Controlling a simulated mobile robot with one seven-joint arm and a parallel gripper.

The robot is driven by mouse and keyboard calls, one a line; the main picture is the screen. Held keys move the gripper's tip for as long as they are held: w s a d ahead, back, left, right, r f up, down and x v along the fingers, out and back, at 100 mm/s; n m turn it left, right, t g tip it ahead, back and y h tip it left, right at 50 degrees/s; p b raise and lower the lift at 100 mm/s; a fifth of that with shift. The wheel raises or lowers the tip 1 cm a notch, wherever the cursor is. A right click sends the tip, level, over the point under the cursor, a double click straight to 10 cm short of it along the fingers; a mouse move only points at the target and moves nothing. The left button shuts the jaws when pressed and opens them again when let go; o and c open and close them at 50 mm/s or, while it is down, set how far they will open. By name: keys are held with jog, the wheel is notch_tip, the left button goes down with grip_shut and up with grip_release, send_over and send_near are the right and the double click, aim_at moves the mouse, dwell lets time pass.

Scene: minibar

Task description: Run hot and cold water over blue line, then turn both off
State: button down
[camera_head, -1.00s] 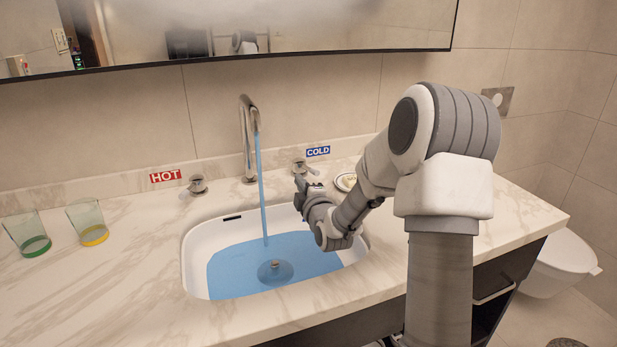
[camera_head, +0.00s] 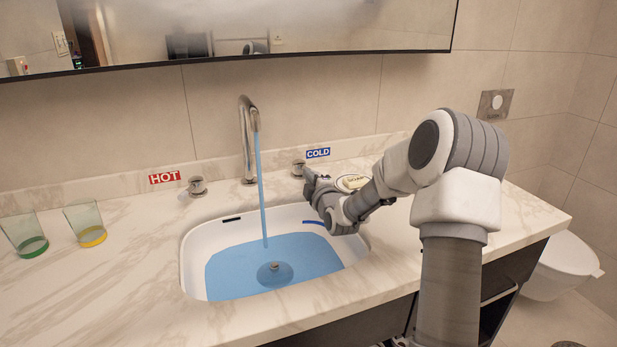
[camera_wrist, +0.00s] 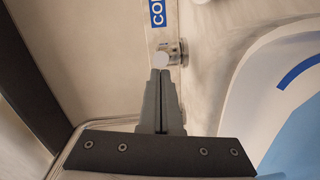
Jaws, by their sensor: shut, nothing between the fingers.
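Blue water runs in a stream (camera_head: 262,190) from the tall faucet (camera_head: 247,135) into the white sink (camera_head: 195,262). The pooled water (camera_head: 235,265) lies below the short blue line (camera_head: 313,222) on the sink's inner right wall. The cold knob (camera_head: 298,168) sits right of the faucet, under the COLD label (camera_head: 318,153). The hot knob (camera_head: 197,186) is left of the faucet, by the HOT label (camera_head: 165,177). My gripper (camera_head: 309,178) is shut and empty near the cold knob. In the wrist view its fingertips (camera_wrist: 160,74) are right at the cold knob (camera_wrist: 168,55); contact is unclear.
Two glasses, one with a green base (camera_head: 26,236) and one with a yellow base (camera_head: 86,224), stand on the left of the counter (camera_head: 130,280). A soap dish (camera_head: 352,182) is behind my arm on the right. A mirror (camera_head: 350,30) hangs above.

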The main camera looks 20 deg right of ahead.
jog(key=shift+d+b, duration=1.1)
jog(key=shift+b, duration=0.5)
jog(key=shift+a, duration=0.15)
